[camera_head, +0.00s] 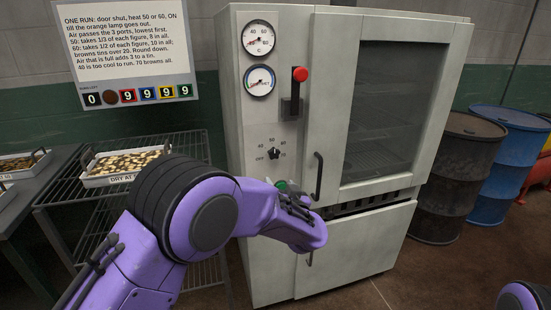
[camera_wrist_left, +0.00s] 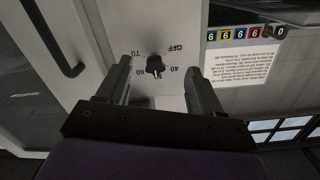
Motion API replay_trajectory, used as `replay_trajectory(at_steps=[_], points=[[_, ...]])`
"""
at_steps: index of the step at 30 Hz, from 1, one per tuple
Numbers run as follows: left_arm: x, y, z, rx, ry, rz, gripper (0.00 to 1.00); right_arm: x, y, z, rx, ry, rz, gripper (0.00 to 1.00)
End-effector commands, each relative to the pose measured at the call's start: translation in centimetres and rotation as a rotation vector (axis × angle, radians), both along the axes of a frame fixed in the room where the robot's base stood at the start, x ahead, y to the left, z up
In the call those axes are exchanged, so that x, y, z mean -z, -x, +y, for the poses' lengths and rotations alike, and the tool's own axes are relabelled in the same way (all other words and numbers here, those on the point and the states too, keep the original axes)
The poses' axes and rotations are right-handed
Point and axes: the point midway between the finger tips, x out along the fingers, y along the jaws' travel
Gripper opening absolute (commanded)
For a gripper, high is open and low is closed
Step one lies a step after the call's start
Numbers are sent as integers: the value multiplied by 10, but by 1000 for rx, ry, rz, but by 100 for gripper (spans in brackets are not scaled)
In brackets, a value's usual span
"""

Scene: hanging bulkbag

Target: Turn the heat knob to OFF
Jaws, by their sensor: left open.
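The heat knob (camera_head: 273,153) is a small black knob on the pale front panel of the oven (camera_head: 265,215). Its marks run OFF, 40, 50, 60, 70. In the left wrist view the knob (camera_wrist_left: 155,66) sits between my open fingers, a little beyond their tips, with clear space on both sides. A pale spot shows on its lower side there; I cannot tell surely which mark it points at. My left gripper (camera_wrist_left: 157,84) is open and empty, facing the panel. In the head view my left arm largely hides the fingers, below the knob. My right gripper is out of view.
The oven door (camera_head: 385,110) is shut, with a vertical handle (camera_head: 318,176) right of the knob. A red-topped lever (camera_head: 299,76) and two gauges (camera_head: 259,38) are above. A wire rack (camera_head: 90,205) with a tray (camera_head: 122,166) stands left; drums (camera_head: 450,175) stand right.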

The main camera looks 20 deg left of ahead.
Motion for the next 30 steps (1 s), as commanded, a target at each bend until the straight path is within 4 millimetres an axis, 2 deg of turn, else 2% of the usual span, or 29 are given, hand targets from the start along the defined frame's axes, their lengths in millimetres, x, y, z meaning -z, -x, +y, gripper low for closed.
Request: replay_trajectory(at_steps=[1,3,5,18,22,29,30], points=[[-21,-5,-9,-6,-11,-22,66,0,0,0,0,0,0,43],[-36,-9,-14,-14,-23,-29,66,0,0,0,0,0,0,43],[-41,-14,-13,-17,-26,-31,66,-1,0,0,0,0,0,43],[-39,-86,35,-15,-26,-29,66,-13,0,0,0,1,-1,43],[-39,-95,41,-15,-28,-29,66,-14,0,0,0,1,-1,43],[-39,-96,42,-13,-30,-28,66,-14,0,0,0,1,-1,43],[-39,-96,42,-13,-30,-28,63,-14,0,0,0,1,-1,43]])
